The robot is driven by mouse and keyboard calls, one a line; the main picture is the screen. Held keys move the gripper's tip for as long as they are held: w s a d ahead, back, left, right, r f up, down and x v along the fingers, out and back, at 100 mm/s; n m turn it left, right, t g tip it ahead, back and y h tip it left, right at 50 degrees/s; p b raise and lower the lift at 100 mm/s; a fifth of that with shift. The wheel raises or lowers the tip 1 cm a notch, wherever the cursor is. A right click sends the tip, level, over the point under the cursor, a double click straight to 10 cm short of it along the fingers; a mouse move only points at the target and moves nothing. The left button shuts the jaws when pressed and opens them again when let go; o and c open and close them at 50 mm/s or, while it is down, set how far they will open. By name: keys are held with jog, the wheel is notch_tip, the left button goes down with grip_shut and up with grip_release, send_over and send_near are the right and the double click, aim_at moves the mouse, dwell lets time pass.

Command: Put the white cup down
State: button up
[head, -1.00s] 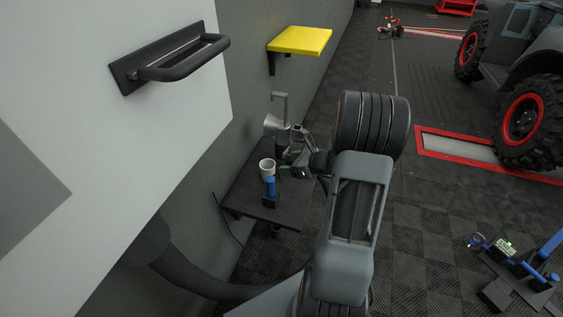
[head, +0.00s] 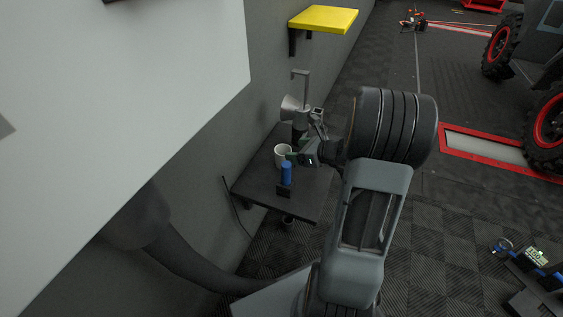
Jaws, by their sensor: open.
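The white cup (head: 281,157) stands upright on a dark wall shelf (head: 262,188), behind and a little left of a blue cylinder (head: 286,174). My gripper (head: 297,158) is open just right of the cup. Whether a finger still touches the cup cannot be told at this size. My arm reaches in from the lower right and covers the right part of the shelf.
A grey funnel-shaped device (head: 291,108) stands at the back of the shelf. A yellow shelf (head: 323,19) is higher on the wall. A white panel (head: 120,90) fills the upper left. A red-framed floor pit (head: 485,149) and a large-tyred vehicle (head: 548,130) are at the right.

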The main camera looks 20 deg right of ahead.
aim_at(277, 150)
jog(key=b+x, duration=0.2)
jog(key=x, duration=0.2)
jog(key=shift+w+a+f, duration=0.1)
jog(key=shift+a+f, duration=0.1)
jog(key=shift+f, duration=0.05)
jog(key=shift+w+a+b, duration=0.2)
jog(key=shift+w+b, duration=0.15)
jog(key=shift+w, duration=0.1)
jog(key=shift+c, duration=0.2)
jog(key=c, duration=0.7)
